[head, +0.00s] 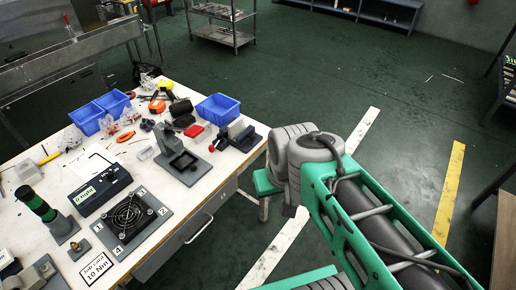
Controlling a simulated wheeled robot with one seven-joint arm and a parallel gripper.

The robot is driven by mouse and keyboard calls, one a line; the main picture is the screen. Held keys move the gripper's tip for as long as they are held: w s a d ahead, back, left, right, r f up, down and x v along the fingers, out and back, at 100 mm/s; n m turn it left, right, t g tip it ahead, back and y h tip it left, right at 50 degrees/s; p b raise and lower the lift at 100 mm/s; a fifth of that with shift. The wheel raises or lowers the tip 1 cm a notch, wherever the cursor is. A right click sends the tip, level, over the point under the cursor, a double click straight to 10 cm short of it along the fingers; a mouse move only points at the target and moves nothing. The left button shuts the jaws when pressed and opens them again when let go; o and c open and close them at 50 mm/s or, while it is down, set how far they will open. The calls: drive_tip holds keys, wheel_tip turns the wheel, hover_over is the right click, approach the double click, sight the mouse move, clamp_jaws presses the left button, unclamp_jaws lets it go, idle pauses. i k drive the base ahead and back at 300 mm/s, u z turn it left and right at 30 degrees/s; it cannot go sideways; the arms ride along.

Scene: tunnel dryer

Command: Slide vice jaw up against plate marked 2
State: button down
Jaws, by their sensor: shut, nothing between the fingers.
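My gripper is not in view; only green and grey links of my arm show at the lower right. A grey block-like fixture (180,163) with a square recess stands near the right part of the bench, and a grey device with a dark base (241,136) sits behind it to the right. I cannot tell which of these, if either, is the vice, and its jaw is too small to make out. A dark square plate with a round fan grille (127,219) lies at the front of the bench, with small number labels at its corners.
The white-topped bench (224,170) also holds blue bins (218,108), a green-screen display box (100,190), a green-and-black post (42,210), a "10 Nm" sign (97,269) and loose tools. Open green floor with white and yellow stripes lies to the right. Shelves stand at the back.

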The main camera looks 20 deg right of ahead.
sight(247, 133)
drive_tip(key=u, duration=0.65)
drive_tip(key=i, duration=0.8)
drive_tip(key=z, duration=0.05)
